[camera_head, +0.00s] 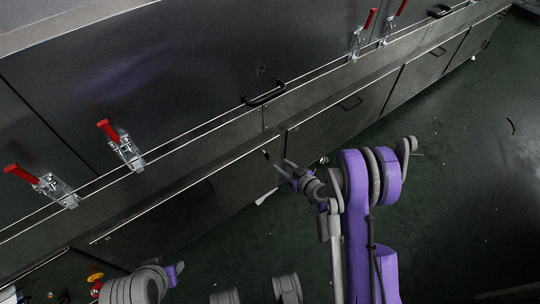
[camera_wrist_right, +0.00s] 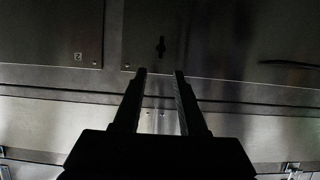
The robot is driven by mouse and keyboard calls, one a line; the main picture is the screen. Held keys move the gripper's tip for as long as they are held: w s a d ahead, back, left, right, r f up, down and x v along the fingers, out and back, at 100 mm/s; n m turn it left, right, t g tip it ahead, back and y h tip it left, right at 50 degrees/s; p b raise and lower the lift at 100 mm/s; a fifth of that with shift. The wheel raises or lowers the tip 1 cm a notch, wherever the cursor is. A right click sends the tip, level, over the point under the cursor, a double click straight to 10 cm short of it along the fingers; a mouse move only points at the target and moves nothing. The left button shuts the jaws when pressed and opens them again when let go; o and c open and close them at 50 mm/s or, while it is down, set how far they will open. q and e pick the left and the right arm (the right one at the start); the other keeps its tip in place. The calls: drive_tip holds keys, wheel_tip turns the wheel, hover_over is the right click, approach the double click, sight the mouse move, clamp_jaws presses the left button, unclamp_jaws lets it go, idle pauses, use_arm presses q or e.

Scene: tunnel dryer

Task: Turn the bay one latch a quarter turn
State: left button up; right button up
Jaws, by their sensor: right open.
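A small dark latch-like fitting (camera_wrist_right: 161,47) is upright on a dark metal panel in the right wrist view, just beyond my fingertips in the picture and between their lines. A plate marked 2 (camera_wrist_right: 78,57) is to its left. No bay one label is readable. In the head view a small dark fitting (camera_head: 261,71) shows on the long cabinet front; I cannot tell whether it is the same one. My right gripper (camera_head: 281,164) is open and empty in front of the lower cabinet panels. Its two fingers also show apart in the wrist view (camera_wrist_right: 160,72).
Several red-handled toggle clamps (camera_head: 126,148) stand along the cabinet ledge. A black bar handle (camera_head: 263,95) projects above the ledge. Lower panels (camera_head: 340,110) have recessed handles. A red and yellow button (camera_head: 95,277) is at lower left. Dark green floor (camera_head: 460,190) is open at right.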

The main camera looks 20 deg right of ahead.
drive_tip(key=b+x, duration=0.1)
drive_tip(key=x, duration=0.8)
drive_tip(key=shift+w, duration=0.15)
drive_tip(key=shift+a, duration=0.1)
drive_tip(key=shift+c, duration=0.2)
clamp_jaws()
